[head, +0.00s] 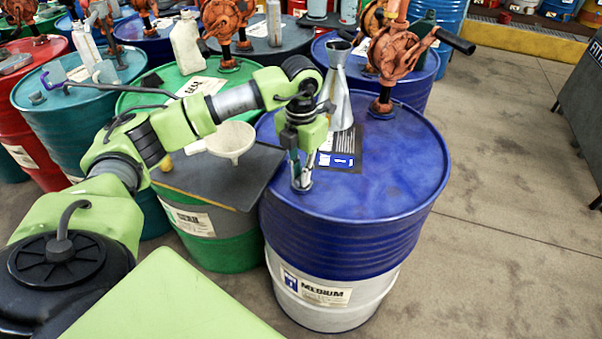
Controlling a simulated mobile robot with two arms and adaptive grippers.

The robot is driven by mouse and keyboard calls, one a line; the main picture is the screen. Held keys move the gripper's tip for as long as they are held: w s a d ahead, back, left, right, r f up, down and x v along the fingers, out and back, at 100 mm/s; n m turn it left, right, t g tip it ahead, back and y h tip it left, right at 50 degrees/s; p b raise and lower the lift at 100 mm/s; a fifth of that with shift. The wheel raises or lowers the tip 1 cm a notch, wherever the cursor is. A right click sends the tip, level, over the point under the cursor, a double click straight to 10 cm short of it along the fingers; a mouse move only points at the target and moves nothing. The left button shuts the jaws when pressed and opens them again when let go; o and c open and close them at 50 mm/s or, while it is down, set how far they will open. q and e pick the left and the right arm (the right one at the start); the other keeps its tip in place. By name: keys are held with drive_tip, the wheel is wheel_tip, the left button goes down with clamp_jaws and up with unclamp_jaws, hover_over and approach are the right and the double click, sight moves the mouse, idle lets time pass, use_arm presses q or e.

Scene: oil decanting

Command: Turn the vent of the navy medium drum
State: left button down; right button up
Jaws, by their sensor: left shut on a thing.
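The navy medium drum (400,180) stands upright at the centre right, blue above and white at the bottom, with a label reading MEDIUM. My left gripper (301,178) points down at the near left part of its lid. Its fingers are shut on the vent (302,186), a small metal fitting on the lid that the fingers mostly hide. I cannot tell how far the vent is turned. My right gripper does not show.
An orange hand pump (392,60) and a metal funnel can (340,95) stand on the navy drum's lid. A white funnel (231,140) sits on a dark board (225,180) over the green drum (240,255). Floor is clear at right.

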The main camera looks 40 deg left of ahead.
use_arm(q)
drive_tip(key=c, duration=2.1)
unclamp_jaws()
wheel_tip(320, 180, up, 12)
drive_tip(key=shift+r, duration=0.1)
drive_tip(key=shift+s, duration=0.1)
